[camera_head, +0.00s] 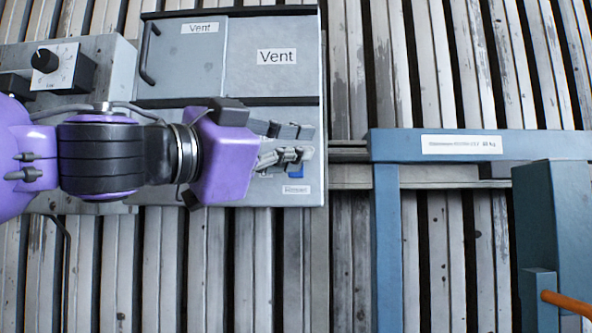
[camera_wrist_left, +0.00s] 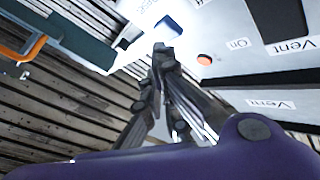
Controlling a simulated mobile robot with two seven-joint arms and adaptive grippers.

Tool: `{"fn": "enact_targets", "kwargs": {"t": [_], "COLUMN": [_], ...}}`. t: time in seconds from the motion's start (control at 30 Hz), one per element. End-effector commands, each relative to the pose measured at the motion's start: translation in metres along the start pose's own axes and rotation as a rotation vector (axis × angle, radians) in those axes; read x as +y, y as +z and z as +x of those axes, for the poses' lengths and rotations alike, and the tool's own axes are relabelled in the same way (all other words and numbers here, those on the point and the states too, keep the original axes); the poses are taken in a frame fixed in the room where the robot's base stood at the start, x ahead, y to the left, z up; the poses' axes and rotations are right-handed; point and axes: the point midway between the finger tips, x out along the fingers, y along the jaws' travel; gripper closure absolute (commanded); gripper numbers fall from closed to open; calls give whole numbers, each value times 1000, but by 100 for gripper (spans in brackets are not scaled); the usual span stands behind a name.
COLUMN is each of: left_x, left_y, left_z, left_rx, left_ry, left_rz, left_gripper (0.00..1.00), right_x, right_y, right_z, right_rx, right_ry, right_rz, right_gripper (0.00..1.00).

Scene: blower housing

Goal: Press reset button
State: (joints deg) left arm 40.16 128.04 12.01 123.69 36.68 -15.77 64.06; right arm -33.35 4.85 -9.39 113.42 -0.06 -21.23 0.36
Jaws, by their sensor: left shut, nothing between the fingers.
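The reset button (camera_head: 295,172) is a small blue piece on the grey panel (camera_head: 312,195), above a label that appears to read "Reset" (camera_head: 296,189). In the left wrist view the blue button (camera_wrist_left: 172,26) shows just beyond my fingertips. My left gripper (camera_head: 298,152) is shut and empty over the panel, beside the button and partly covering it in the head view. In the left wrist view the closed fingertips (camera_wrist_left: 162,50) point towards the button. I cannot tell whether they touch it. My right gripper is not in view.
A red-orange button (camera_wrist_left: 205,59) sits by an "On" label (camera_wrist_left: 238,43). Grey doors marked "Vent" (camera_head: 276,85) are above the arm. A dial box (camera_head: 57,66) is at the left. A blue frame (camera_head: 386,240) with an orange bar (camera_head: 567,303) stands right, over a slatted surface.

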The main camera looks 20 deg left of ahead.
Motion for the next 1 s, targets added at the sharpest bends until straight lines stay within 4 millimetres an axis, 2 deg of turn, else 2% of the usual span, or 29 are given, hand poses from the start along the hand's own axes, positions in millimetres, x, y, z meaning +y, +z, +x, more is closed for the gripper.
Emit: {"fn": "enact_targets", "kwargs": {"t": [1.0], "left_x": [-4], "left_y": [5], "left_z": [6], "left_rx": [-1], "left_ry": [0], "left_rz": [0], "left_gripper": [100], "right_x": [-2], "right_y": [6], "right_z": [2], "right_rx": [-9], "right_ry": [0], "right_rz": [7], "right_gripper": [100]}}
